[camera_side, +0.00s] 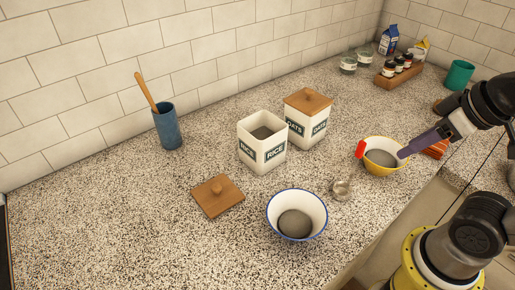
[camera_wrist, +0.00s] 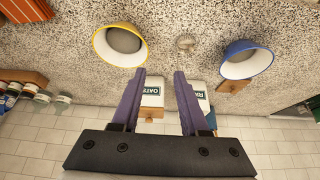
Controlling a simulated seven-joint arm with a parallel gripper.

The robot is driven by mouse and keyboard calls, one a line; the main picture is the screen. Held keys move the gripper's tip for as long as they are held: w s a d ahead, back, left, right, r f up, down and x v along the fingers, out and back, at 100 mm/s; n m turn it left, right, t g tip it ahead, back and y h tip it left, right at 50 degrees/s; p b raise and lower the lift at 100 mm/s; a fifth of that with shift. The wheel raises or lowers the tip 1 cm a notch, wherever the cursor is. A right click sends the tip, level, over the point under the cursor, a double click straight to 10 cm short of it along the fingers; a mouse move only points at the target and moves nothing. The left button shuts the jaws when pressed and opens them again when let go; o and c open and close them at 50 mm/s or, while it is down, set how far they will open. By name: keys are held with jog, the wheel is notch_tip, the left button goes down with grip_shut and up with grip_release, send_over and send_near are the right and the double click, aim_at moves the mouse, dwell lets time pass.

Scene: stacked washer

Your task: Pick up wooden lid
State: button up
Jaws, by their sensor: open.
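A square wooden lid with a round knob (camera_side: 217,197) lies on the counter, left of the blue-rimmed bowl (camera_side: 297,213). In the wrist view, part of this lid (camera_wrist: 232,86) shows beside that bowl. The white RICE canister (camera_side: 262,148) stands uncovered with grey contents inside. The OATS canister (camera_side: 304,130) beside it wears a similar wooden lid (camera_side: 308,101). My gripper (camera_side: 403,153) is at the right, by the yellow bowl (camera_side: 381,160), away from both lids. In the wrist view its purple fingers (camera_wrist: 160,75) are apart with nothing held between them.
A blue cup with a wooden utensil (camera_side: 167,127) stands by the tiled wall. Jars in a wooden rack (camera_side: 397,68), a blue carton (camera_side: 389,40) and a green cup (camera_side: 459,75) stand at the back right. The left counter is clear.

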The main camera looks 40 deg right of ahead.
dwell(0.4)
jog(key=o, duration=0.3)
